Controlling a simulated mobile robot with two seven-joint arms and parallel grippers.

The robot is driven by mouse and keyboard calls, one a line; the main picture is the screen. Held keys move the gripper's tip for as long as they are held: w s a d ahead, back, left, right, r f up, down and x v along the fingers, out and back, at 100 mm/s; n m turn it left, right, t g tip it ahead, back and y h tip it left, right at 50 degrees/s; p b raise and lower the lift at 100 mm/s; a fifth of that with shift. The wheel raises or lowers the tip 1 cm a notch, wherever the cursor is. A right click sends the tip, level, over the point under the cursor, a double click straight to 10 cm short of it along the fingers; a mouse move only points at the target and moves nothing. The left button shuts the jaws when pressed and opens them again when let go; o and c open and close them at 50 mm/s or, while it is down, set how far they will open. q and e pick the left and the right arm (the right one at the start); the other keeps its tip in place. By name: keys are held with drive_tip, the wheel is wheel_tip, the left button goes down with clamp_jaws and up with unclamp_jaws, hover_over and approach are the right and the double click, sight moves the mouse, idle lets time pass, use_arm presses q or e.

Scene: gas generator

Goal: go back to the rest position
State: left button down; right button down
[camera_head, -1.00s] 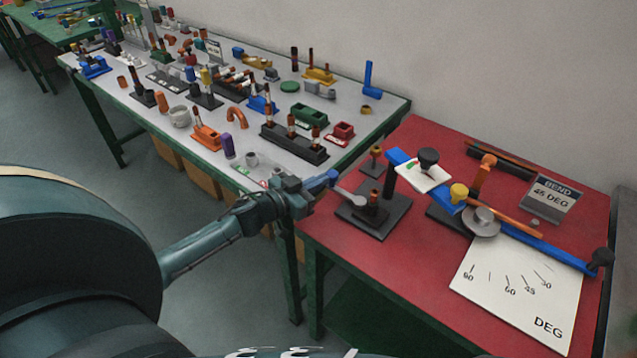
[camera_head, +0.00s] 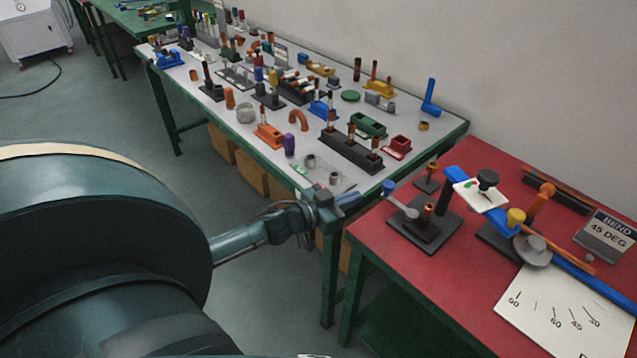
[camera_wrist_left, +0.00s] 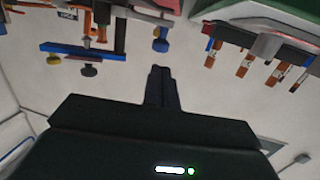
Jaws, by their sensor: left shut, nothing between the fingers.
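My left gripper (camera_head: 350,197) reaches in from the left in the head view. It is shut and empty, in front of the gap between the white-topped table (camera_head: 318,181) and the red table (camera_head: 385,234). A small black stand with a blue-knobbed lever (camera_head: 400,207) is just to its right, apart from it as far as I can tell. In the left wrist view the shut fingers (camera_wrist_left: 161,72) show as a dark narrow shape with nothing between them. My right gripper is in neither view.
The red table bears a blue bending jig (camera_head: 575,275), an angle sheet (camera_head: 560,318) and a "BEND 45 DEG" sign (camera_head: 606,233). The white-topped table is crowded with small parts, such as a black block with upright tubes (camera_head: 350,152). Open floor (camera_head: 95,110) lies at the left.

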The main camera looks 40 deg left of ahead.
use_arm(q)
drive_tip(key=f+v, duration=0.1)
drive_tip(key=v, duration=0.6)
drive_tip(key=s+d+f+n+g+y, duration=0.1)
drive_tip(key=s+d+g+y, duration=0.2)
drive_tip(key=s+d+g, duration=0.5)
drive_tip(key=s+d+f+n+g+y, duration=0.15)
drive_tip(key=s+d+g, duration=0.3)
drive_tip(key=s, duration=0.75)
drive_tip(key=w+d+f+m+t+h, duration=0.1)
drive_tip(key=w+d+f+t+h, duration=0.1)
drive_tip(key=w+d+f+t, duration=0.3)
drive_tip(key=shift+w+d+f+t, duration=0.2)
drive_tip(key=shift+d+f+t, duration=0.5)
drive_tip(key=shift+t, duration=0.35)
